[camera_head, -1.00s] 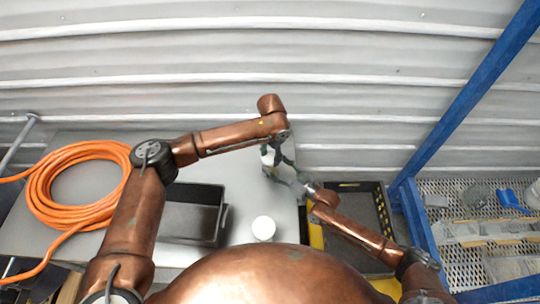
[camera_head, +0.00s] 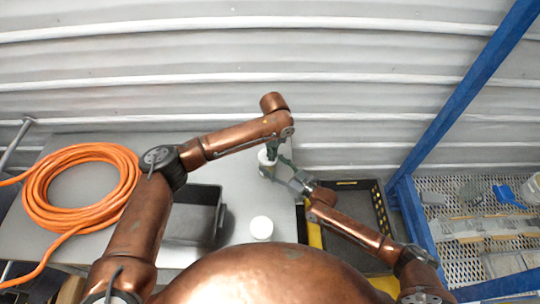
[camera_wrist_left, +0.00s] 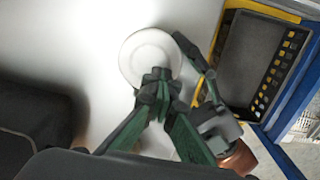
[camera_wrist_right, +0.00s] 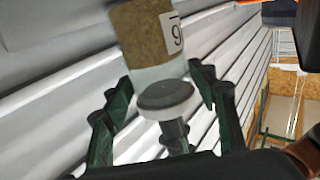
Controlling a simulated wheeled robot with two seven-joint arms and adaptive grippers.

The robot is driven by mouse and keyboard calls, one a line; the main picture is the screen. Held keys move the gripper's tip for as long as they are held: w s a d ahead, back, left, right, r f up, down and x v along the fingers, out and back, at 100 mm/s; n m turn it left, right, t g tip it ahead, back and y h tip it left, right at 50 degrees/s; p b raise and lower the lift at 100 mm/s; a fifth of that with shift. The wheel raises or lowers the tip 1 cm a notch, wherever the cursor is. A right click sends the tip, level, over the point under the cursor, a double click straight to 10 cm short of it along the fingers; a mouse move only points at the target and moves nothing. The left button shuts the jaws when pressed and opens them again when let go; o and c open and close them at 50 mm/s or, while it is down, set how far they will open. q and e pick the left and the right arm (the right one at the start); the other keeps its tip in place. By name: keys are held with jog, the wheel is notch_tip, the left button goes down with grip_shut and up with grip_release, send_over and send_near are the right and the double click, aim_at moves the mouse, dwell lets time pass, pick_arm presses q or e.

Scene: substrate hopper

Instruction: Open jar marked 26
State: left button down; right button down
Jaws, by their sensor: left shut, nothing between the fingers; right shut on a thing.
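In the right wrist view the jar (camera_wrist_right: 146,40) has brown contents and a label with a "9"-like figure, seen upside down and partly cut off. My right gripper (camera_head: 285,172) is shut on the jar from the right, its fingers (camera_wrist_right: 166,98) on either side of it. My left gripper (camera_head: 279,155) points down from above and is shut and empty. In the left wrist view its tips (camera_wrist_left: 158,78) are over the edge of the white lid (camera_wrist_left: 143,55); contact is unclear.
A second white-topped jar (camera_head: 261,228) stands nearer on the table (camera_head: 240,190). A dark open bin (camera_head: 192,229) and an orange hose coil (camera_head: 42,190) lie left. A dark crate (camera_head: 345,200) is right. A corrugated wall (camera_head: 150,60) rises behind; a blue frame (camera_head: 450,110) stands right.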

pick_arm(q)
jog(key=shift+w+a+f, duration=0.15)
jog(key=shift+a+f, duration=0.2)
jog(key=shift+a, duration=0.25)
dwell(0.6)
jog(key=c, duration=2.2)
grip_release()
jog(key=shift+o, duration=0.2)
jog(key=shift+d, duration=0.1)
jog(key=shift+d+r, duration=0.1)
